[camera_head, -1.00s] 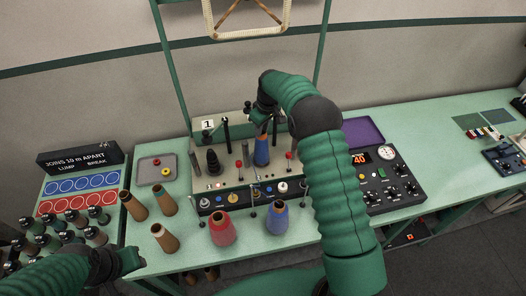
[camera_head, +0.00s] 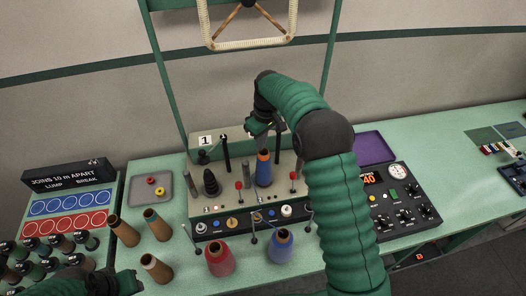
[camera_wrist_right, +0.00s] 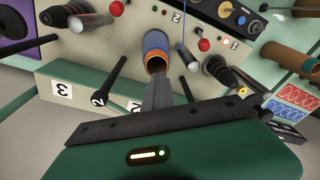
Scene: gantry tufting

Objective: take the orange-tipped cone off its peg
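The orange-tipped cone (camera_head: 263,170) is blue with an orange band at its top. It stands upright on the machine panel in the head view. In the right wrist view I look at its open orange-rimmed end (camera_wrist_right: 156,45). The peg inside the cone is mostly hidden. My left gripper (camera_head: 128,282) is low at the left, partly cut off.
Dark posts (camera_head: 226,155) and red-knobbed levers stand close around the cone. A red cone (camera_head: 219,258) and a blue cone (camera_head: 281,245) stand in front of the panel. Several brown cones (camera_head: 124,231) are at the left. A control box (camera_head: 400,200) is at the right.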

